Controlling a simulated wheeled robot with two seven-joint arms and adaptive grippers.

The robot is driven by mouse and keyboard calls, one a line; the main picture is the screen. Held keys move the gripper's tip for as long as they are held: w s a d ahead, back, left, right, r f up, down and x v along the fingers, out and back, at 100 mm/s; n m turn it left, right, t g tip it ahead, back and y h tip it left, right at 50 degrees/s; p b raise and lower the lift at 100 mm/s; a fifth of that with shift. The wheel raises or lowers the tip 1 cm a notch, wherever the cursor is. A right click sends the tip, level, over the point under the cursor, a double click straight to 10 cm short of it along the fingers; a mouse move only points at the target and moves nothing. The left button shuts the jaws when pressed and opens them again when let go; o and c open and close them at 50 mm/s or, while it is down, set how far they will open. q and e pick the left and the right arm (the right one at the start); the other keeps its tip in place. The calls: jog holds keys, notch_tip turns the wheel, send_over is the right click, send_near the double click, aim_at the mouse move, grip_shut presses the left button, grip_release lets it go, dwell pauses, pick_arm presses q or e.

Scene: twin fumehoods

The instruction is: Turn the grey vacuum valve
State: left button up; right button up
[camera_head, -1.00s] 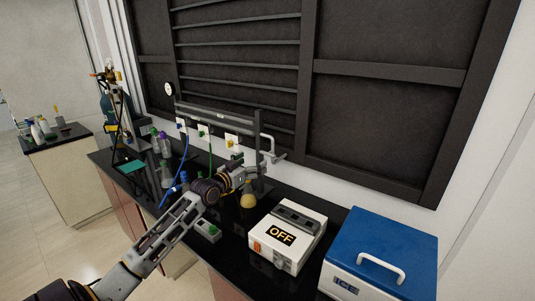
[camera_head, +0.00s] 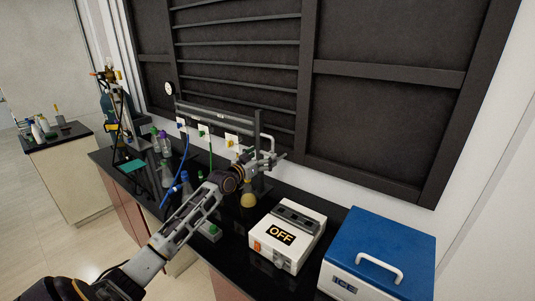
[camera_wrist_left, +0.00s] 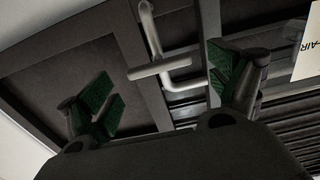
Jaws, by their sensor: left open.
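The grey vacuum valve is a bent grey pipe with a bar handle (camera_wrist_left: 160,68). In the left wrist view the handle sits between the two spread fingers, with open space on each side. In the head view the valve's pipe (camera_head: 271,141) comes off the wall behind the bench, right of the yellow valve. My left gripper (camera_head: 262,159) is close in front of it and partly covers its lower part. The left gripper (camera_wrist_left: 160,85) is open, with green finger pads, and holds nothing. My right gripper is not in view.
A yellow valve (camera_head: 231,142) and hoses sit left on the wall panel. A flask with yellow liquid (camera_head: 249,196) stands under the gripper. A white box marked OFF (camera_head: 286,235) and a blue ice box (camera_head: 380,248) fill the right side of the bench.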

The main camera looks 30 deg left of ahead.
aim_at(266, 154)
pick_arm(q)
jog(key=shift+w+d, duration=0.2)
jog(key=shift+w, duration=1.5)
jog(key=c, duration=1)
